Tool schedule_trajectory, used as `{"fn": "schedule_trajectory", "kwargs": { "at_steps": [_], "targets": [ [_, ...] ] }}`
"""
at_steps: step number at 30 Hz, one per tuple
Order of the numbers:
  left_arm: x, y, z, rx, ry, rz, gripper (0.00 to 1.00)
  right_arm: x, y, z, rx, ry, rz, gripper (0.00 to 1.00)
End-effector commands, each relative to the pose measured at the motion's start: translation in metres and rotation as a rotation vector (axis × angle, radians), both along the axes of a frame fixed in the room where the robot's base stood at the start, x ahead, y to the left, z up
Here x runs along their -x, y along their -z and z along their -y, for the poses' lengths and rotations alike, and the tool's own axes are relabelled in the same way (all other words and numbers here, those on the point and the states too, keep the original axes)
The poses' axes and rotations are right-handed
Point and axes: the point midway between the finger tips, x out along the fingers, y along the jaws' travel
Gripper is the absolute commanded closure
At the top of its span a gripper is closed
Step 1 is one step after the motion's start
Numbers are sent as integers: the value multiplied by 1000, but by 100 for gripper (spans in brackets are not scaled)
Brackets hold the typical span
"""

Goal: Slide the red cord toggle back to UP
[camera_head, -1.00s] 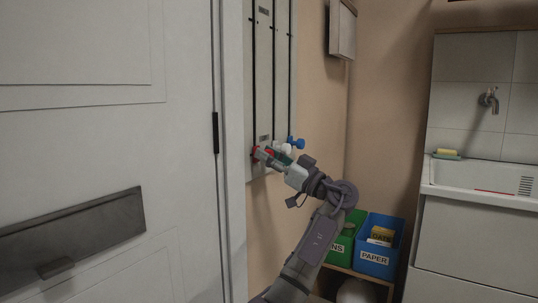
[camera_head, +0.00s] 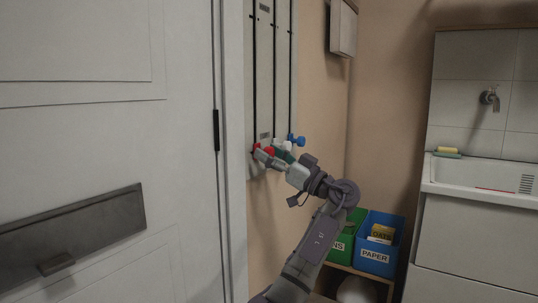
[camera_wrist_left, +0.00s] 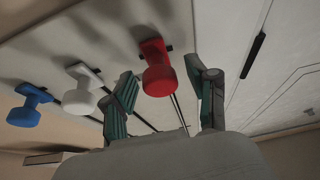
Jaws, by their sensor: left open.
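The red cord toggle (camera_head: 268,150) is at the lower end of the leftmost dark cord line on the pale wall panel (camera_head: 265,80). My left gripper (camera_wrist_left: 160,78) is open, with one finger on each side of the red toggle (camera_wrist_left: 159,79) in the left wrist view. I cannot tell whether either finger touches it. In the head view the left gripper (camera_head: 270,156) is at the toggle and partly covers it. Small plates on the panel are too small to read. My right gripper is not in view.
A white toggle (camera_head: 283,146) and a blue toggle (camera_head: 297,140) sit close to the right of the red one, at similar height. A door (camera_head: 110,150) stands at left. Green (camera_head: 342,243) and blue (camera_head: 377,245) bins and a sink (camera_head: 480,175) are at right.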

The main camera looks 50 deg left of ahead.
Motion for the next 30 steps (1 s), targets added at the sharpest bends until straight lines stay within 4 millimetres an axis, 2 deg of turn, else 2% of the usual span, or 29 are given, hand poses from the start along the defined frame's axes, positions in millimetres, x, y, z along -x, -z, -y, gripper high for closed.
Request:
{"fn": "schedule_trajectory", "kwargs": {
  "at_steps": [16,21,30],
  "targets": [
    [-29,39,89,1,1,-2,42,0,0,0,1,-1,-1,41],
    [-32,45,101,1,1,-1,42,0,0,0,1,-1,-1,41],
    [-33,45,103,1,0,-1,42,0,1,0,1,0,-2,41]
  ]
}}
